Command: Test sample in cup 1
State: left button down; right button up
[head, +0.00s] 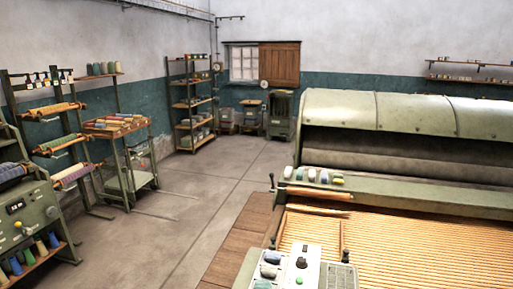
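I cannot make out a cup marked 1 or a test sample for certain. Several small white, blue, green and grey pieces (312,175) sit on the ledge of the large green machine. More small grey and blue pieces (268,271) lie on the control panel at the bottom edge; they are too small to identify. Neither of my grippers is in the head view.
The large green machine (390,112) with its slatted orange bed (400,245) fills the right. Racks with yarn rolls (62,108) and a bobbin console (28,215) line the left. A shelf unit (192,105) stands behind. The grey floor (190,205) between is clear.

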grip_shut()
dwell(1.5)
